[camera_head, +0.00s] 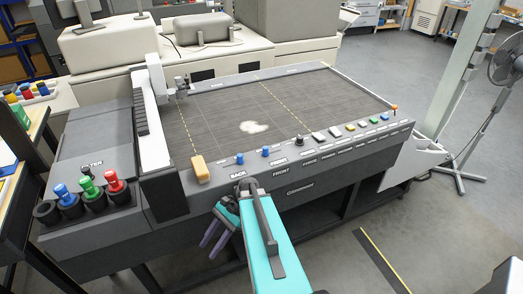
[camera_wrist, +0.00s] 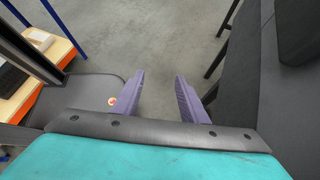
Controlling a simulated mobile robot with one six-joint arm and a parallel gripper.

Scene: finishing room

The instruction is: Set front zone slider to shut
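The machine's front panel (camera_head: 290,191) carries two blue slider knobs. The left blue knob (camera_head: 239,158) stands above the BACK label. My gripper (camera_head: 210,246) hangs in front of and below the panel, left of my teal arm, apart from both knobs. Its purple fingers point down. In the wrist view my gripper (camera_wrist: 160,85) is open and empty over floor; neither knob shows there.
A tan block (camera_head: 200,169) sits at the left front of the cutting bed (camera_head: 225,105). A black knob (camera_head: 299,140) and several coloured buttons line the panel to the right. Coloured handles (camera_head: 114,181) stand in cups at the left. A fan (camera_head: 505,58) stands right.

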